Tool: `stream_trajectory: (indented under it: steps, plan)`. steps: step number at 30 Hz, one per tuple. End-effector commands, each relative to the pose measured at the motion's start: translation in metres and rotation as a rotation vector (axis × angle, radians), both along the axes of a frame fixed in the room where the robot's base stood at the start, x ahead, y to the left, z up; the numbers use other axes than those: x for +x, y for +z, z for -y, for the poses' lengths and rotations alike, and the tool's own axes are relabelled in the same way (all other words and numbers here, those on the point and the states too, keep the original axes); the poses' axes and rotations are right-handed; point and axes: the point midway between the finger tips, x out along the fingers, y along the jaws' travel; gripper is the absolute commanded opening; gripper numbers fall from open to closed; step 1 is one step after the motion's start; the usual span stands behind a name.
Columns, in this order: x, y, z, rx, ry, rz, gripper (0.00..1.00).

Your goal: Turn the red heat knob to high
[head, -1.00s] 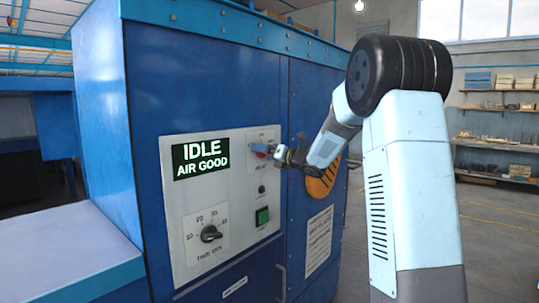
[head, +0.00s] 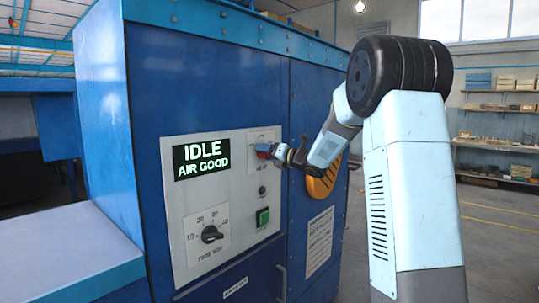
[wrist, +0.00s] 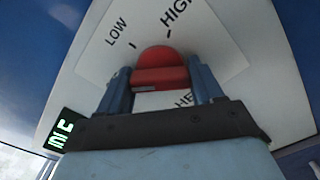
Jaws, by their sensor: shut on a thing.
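I cannot tell exactly which mark the knob points to. In the head view my gripper (head: 274,151) reaches the panel from the right and mostly hides the red knob (head: 262,148).
The display (head: 202,157) left of the knob reads IDLE, AIR GOOD. Below are a black timer knob (head: 211,234), a green button (head: 262,216) and a small dark button (head: 262,190). An orange vent (head: 322,183) is right of the panel.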

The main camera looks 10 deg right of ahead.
Motion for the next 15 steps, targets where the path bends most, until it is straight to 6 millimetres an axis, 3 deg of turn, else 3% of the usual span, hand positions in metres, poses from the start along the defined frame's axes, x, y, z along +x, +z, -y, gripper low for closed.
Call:
stream_trajectory:
  steps: [1, 15]
  plan:
    - [0.0001, -0.0066, 0.0012, 0.023, -0.003, -0.030, 0.36]
    - [-0.0008, -0.0074, -0.0017, 0.372, -0.001, -0.285, 0.36]
